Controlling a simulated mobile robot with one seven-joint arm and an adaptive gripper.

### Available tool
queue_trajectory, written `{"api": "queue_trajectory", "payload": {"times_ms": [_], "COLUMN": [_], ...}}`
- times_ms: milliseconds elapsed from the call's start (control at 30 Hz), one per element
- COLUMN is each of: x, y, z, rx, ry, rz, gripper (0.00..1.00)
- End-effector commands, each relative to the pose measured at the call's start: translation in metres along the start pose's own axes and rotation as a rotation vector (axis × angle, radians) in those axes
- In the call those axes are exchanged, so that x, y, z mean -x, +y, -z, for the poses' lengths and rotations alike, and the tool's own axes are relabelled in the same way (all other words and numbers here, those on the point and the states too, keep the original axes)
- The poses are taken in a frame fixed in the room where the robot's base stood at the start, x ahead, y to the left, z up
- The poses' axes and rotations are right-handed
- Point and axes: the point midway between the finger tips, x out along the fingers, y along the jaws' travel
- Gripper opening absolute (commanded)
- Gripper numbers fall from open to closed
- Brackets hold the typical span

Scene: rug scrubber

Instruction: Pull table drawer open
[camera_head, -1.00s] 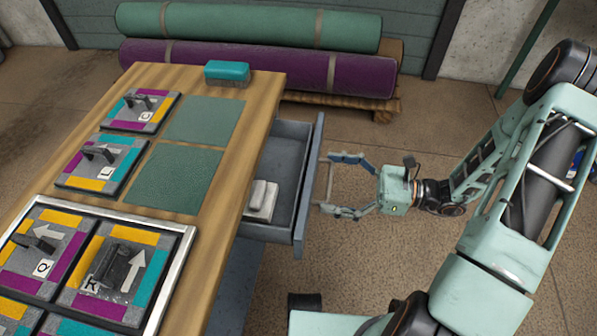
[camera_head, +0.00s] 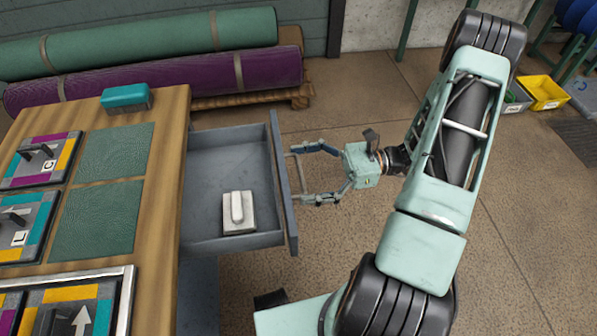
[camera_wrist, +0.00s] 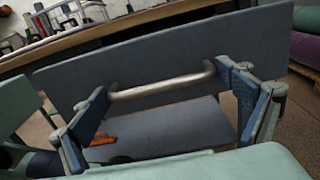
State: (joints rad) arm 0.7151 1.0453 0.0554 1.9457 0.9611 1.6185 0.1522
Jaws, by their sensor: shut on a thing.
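The grey drawer (camera_head: 285,200) sticks well out from the right side of the wooden table (camera_head: 174,130), and its inside shows. A white block-like object with a raised grip (camera_head: 238,212) lies in the drawer near its front. My gripper (camera_head: 300,175) is at the drawer front, its two fingers at the two ends of the handle (camera_head: 296,178), shut on it. In the wrist view the metal bar handle (camera_wrist: 165,86) spans between the blue finger pads, against the drawer's front panel (camera_wrist: 150,60).
A teal brush (camera_head: 125,97), green mats and coloured tiles with handles lie on the tabletop. Rolled rugs (camera_head: 150,75) lie behind the table. A yellow bin (camera_head: 545,92) stands at the far right. The floor right of the drawer is clear.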

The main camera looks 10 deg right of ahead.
Motion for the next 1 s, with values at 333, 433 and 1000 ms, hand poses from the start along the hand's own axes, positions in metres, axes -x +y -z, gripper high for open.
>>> {"api": "queue_trajectory", "payload": {"times_ms": [333, 433, 1000], "x": [0.0, 0.002, 0.103], "y": [-0.001, -0.001, -0.001], "z": [0.0, 0.0, 0.001], "rx": [0.002, 0.002, 0.003], "ry": [0.0, 0.001, 0.002], "rz": [0.003, 0.003, 0.005], "gripper": [1.0, 1.0, 1.0]}}
